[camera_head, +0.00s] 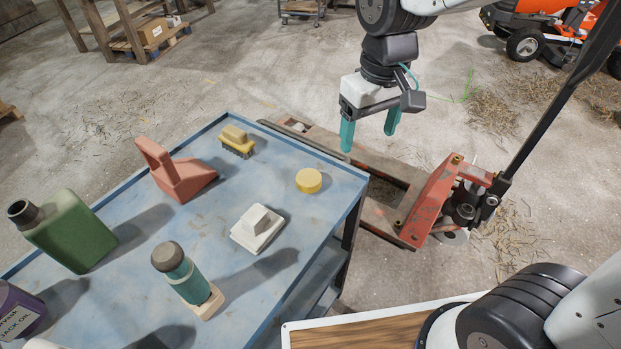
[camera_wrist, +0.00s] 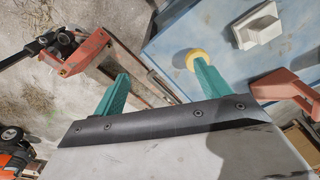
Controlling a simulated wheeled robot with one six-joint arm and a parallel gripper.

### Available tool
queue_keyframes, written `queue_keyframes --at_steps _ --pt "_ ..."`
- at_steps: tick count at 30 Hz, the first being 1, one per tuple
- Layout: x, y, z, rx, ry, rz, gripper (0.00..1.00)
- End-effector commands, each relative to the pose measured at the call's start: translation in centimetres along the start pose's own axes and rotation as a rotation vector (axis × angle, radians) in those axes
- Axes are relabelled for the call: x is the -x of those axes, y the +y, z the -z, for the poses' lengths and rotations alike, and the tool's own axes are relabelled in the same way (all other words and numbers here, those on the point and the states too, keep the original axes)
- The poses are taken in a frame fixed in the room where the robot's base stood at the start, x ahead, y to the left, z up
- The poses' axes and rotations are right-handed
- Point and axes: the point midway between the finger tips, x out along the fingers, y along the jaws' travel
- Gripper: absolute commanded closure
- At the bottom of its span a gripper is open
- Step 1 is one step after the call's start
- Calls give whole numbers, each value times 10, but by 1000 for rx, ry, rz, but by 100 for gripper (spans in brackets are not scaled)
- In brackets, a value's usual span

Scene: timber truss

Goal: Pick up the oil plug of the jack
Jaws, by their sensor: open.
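The red pallet jack (camera_head: 438,203) stands on the floor right of the blue table; its red frame also shows in the wrist view (camera_wrist: 84,55). Its dark pump (camera_head: 464,207) sits at the foot of the handle. I cannot make out an oil plug on it for sure; a small brass-coloured piece (camera_head: 456,159) shows on top of the red frame. My gripper (camera_head: 368,142) points down, open and empty, above the jack's forks near the table's far right corner. In the wrist view its teal fingers (camera_wrist: 162,67) are wide apart.
The jack's handle (camera_head: 560,97) rises at the right.

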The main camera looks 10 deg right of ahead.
Motion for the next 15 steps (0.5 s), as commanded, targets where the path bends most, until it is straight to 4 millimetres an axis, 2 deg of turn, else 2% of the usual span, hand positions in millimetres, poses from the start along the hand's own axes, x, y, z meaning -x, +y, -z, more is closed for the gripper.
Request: queue_keyframes --at_steps 1,3,6,10,15 --pt "-16 -13 18 46 -18 3 25" --pt "-34 -28 38 94 -26 5 25" --pt "-56 -48 59 148 -35 6 25" --pt "-75 -64 74 191 -41 8 25" --pt "-91 -70 79 208 -44 8 25"
